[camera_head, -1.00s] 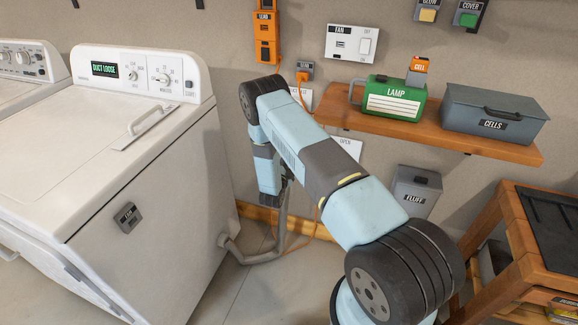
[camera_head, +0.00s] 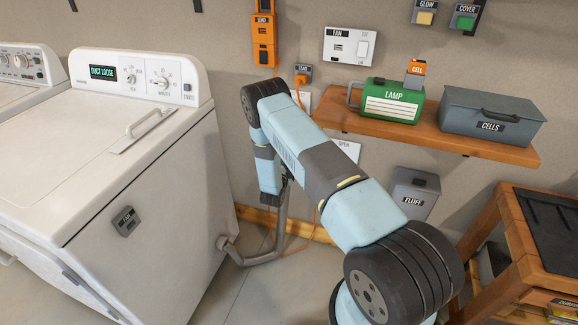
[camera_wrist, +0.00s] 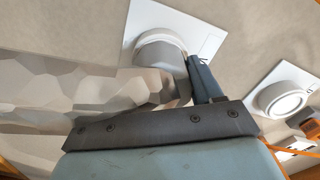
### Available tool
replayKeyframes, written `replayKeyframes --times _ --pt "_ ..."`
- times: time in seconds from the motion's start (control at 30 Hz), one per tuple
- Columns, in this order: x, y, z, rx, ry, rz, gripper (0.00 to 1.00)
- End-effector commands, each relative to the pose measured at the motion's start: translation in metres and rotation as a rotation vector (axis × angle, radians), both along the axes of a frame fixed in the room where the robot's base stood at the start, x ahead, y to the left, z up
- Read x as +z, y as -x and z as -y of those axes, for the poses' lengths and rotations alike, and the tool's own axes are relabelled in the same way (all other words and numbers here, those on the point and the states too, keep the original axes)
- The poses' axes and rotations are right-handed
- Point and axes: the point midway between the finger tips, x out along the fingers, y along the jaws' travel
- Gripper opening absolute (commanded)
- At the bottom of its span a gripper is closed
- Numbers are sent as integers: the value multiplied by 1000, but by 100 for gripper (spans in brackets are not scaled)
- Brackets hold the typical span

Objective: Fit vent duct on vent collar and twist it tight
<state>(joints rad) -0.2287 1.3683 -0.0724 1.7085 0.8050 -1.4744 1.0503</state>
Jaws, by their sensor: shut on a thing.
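The grey vent duct (camera_head: 245,258) leaves the washer-like machine's (camera_head: 130,150) lower side and bends up behind my arm. In the wrist view its faceted, creased body (camera_wrist: 95,90) fills the left, and its smooth grey end (camera_wrist: 162,58) lies against a square white wall plate, the vent collar (camera_wrist: 200,22). I cannot tell whether it is seated. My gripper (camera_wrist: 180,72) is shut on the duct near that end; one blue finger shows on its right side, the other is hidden. In the head view the gripper is mostly hidden behind the arm. The machine's display (camera_head: 102,72) reads DUCT LOOSE.
A second white plate with a round ring (camera_wrist: 285,97) sits right in the wrist view. A wooden shelf (camera_head: 470,145) holds a green lamp (camera_head: 393,103) and a grey cells box (camera_head: 490,115). A fluff bin (camera_head: 415,192) and wooden bench (camera_head: 515,235) stand right. An orange cord hangs behind my arm.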

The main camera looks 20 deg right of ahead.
Motion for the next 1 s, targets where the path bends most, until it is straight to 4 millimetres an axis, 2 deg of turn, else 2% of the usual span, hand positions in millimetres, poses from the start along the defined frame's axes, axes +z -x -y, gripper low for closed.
replayKeyframes --times 0.13,0.17,0.47,0.77,1.0 --pt "0 -3 2 0 0 0 29" --pt "0 -3 2 0 0 0 66" --pt "0 -3 2 0 0 0 95" --pt "0 -1 0 1 1 -1 95" --pt "0 23 -16 2 1 -2 95"
